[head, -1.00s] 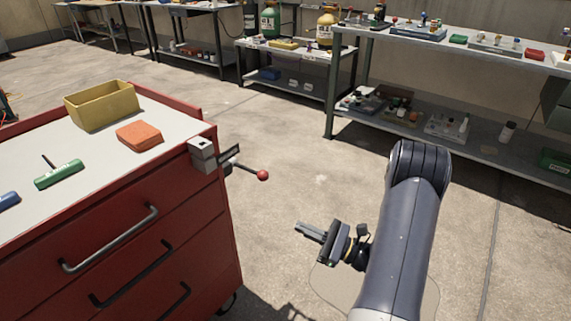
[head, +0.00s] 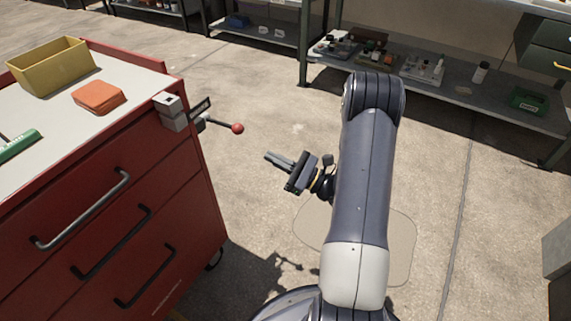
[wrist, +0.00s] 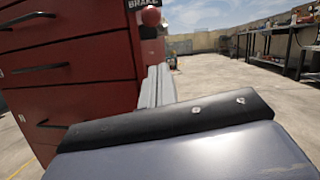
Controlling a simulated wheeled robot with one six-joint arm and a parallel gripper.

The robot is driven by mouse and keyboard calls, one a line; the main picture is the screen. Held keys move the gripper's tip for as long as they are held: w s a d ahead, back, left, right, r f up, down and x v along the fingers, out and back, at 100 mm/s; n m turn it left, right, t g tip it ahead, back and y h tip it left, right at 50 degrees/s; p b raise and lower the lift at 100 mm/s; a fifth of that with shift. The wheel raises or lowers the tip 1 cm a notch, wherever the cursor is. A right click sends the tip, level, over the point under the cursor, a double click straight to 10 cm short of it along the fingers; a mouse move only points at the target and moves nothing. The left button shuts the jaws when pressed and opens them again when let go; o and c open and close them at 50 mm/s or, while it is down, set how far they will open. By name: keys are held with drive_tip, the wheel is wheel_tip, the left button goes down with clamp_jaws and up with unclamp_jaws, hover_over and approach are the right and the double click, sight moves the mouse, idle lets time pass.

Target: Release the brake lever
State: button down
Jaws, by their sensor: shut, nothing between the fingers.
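The brake lever (head: 222,124) is a thin dark rod with a red ball knob (head: 237,128). It sticks out to the right from a grey bracket (head: 171,110) on the corner of the red tool cart (head: 110,200). In the wrist view the red knob (wrist: 151,17) shows at the top, beside a BRAKE label (wrist: 139,3). My gripper (head: 268,156) is shut and empty, to the right of the knob and nearer the camera, apart from it. Its fingers (wrist: 156,86) point toward the cart in the wrist view.
A yellow bin (head: 50,68), an orange block (head: 98,97) and a green-handled tool (head: 18,145) lie on the cart top. Shelving benches (head: 440,85) with small items stand at the back. The concrete floor (head: 255,75) between is clear.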

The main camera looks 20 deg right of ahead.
drive_tip(key=w+a+r, duration=0.4)
drive_tip(key=r, duration=0.1)
drive_tip(key=shift+a+b, duration=0.3)
drive_tip(key=shift+b, duration=0.1)
